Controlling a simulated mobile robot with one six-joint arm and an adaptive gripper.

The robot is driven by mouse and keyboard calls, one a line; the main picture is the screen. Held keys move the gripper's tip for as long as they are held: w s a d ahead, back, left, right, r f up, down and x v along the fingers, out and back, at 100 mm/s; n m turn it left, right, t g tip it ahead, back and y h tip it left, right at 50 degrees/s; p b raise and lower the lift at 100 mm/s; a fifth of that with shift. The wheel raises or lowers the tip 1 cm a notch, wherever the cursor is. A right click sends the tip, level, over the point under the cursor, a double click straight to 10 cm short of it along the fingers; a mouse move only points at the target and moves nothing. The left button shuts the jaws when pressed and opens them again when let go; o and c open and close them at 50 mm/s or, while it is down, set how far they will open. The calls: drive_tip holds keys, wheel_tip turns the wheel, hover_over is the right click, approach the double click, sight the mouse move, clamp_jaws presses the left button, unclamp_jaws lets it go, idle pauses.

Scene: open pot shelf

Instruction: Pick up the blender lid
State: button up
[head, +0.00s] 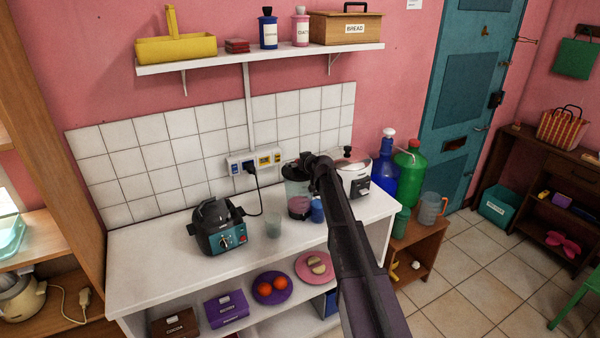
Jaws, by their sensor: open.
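The blender (299,204) stands on the white counter, with a clear jar and a purplish lower part. A dark shape at the top of its jar looks like the blender lid (291,164). My gripper (313,163) is at the end of my dark arm, right at the top of the blender, and covers part of the lid. The fingers are small and dark here, but the gripper is open. I cannot tell whether it touches the lid.
A white cooker (352,174) is to the right. A wall shelf (220,61) hangs above.

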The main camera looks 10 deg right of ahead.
drive_tip(key=c, duration=1.1)
drive_tip(key=shift+r, duration=0.1)
wheel_tip(320, 180, up, 3)
drive_tip(key=p, duration=0.3)
drive_tip(key=shift+r, duration=0.1)
drive_tip(key=shift+s+d+r+p, duration=0.15)
drive_tip(key=shift+r+p, duration=0.2)
drive_tip(key=shift+p, duration=0.2)
drive_tip(key=s+d, duration=0.9)
drive_tip(key=d, duration=0.3)
drive_tip(key=shift+s+d+r+p, duration=0.2)
drive_tip(key=shift+r+p, duration=0.25)
